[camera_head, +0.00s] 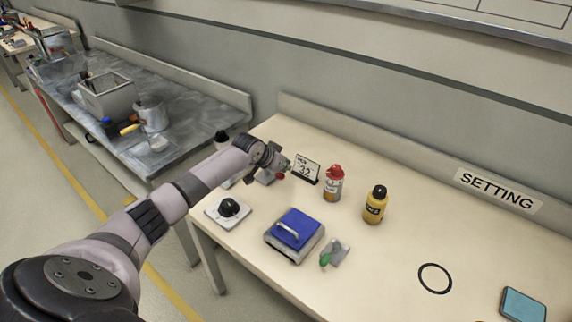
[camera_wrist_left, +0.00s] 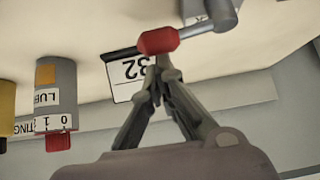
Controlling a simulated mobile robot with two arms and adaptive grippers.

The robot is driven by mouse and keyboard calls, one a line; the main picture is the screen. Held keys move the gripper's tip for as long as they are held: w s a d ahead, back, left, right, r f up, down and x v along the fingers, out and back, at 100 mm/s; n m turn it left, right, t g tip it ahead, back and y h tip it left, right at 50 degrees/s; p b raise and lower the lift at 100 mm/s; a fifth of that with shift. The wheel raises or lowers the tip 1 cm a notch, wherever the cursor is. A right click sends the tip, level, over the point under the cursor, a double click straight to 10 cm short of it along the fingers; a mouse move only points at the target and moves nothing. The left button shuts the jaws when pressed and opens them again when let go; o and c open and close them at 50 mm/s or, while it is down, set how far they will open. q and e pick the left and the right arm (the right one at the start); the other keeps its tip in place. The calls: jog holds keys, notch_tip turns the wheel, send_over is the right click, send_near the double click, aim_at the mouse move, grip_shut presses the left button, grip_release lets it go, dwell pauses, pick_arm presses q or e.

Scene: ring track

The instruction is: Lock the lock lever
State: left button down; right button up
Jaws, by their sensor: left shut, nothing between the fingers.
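A lever with a red knob (camera_head: 280,176) stands at the back left of the cream table. In the left wrist view its red grip (camera_wrist_left: 158,41) sits on a grey metal rod (camera_wrist_left: 205,28). My left gripper (camera_head: 286,164) is at this lever, and its closed fingertips (camera_wrist_left: 165,74) show just beside the red grip with nothing between them. I cannot tell whether they touch it. The lever's base is mostly hidden behind my gripper in the head view. A second small lever with a green grip (camera_head: 325,260) stands near the table's front. My right gripper is not in view.
A number card (camera_head: 307,167), a red-capped bottle (camera_head: 333,184) and a yellow bottle (camera_head: 375,205) stand right of my gripper. A blue-topped box with a handle (camera_head: 295,230) and a black dial (camera_head: 229,208) are in front. A black ring (camera_head: 435,265) lies right, with bare table around it.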

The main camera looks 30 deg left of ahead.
pick_arm(q)
jog(key=shift+s, duration=0.1)
jog(key=shift+s+m+h+b, duration=0.15)
jog(key=shift+m+h+b, duration=0.15)
jog(key=shift+b, duration=0.1)
